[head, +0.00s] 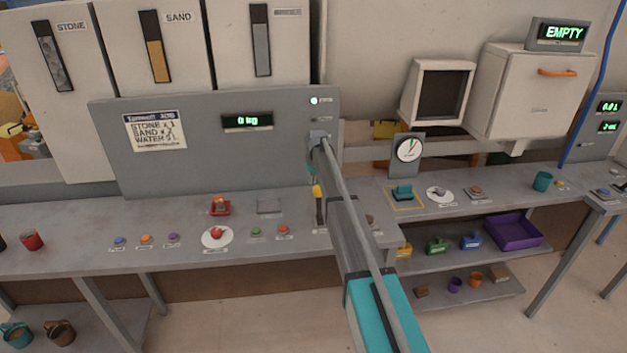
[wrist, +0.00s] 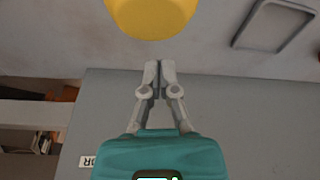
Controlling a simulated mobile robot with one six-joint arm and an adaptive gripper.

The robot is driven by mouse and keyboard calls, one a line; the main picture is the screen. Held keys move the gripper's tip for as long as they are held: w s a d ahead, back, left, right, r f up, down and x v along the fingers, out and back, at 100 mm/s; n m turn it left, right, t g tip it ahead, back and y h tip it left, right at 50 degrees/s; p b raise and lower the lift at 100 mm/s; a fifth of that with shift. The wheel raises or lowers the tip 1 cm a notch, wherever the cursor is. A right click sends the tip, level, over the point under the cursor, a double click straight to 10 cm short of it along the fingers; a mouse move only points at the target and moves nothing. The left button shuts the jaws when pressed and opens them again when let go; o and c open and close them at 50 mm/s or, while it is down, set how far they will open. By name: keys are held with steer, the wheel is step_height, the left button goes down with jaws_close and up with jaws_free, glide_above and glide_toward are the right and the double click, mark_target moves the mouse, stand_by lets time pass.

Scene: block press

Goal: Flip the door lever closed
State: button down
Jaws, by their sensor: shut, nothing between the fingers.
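The door lever (head: 318,191) has a yellow grip on a dark stem and stands roughly upright near the right end of the left bench, close beside my arm. In the wrist view a large yellow grip (wrist: 150,14), which looks like that lever's, is cut off by the top edge. My gripper (wrist: 158,64) has a teal body and grey fingers closed together, with nothing between them. In the wrist view its fingertips point at the yellow grip, with a small gap in the picture. Its fingertips cannot be made out in the head view.
The scale panel (head: 247,122) stands behind the bench. A row of coloured buttons (head: 146,239) and a round red button (head: 216,234) lie left of the lever. A flat grey square (head: 270,205) is nearer. A dial (head: 408,149) and lower shelf with a purple tray (head: 512,232) are right.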

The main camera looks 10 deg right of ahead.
mark_target(319, 202)
steer(key=shift+s+d+r, duration=0.15)
steer(key=shift+s+r, duration=0.1)
steer(key=shift+s, duration=0.55)
steer(key=shift+s+d+r, duration=0.15)
steer(key=shift+s+r, duration=0.05)
steer(key=shift+s, duration=0.6)
steer(key=shift+d, duration=0.15)
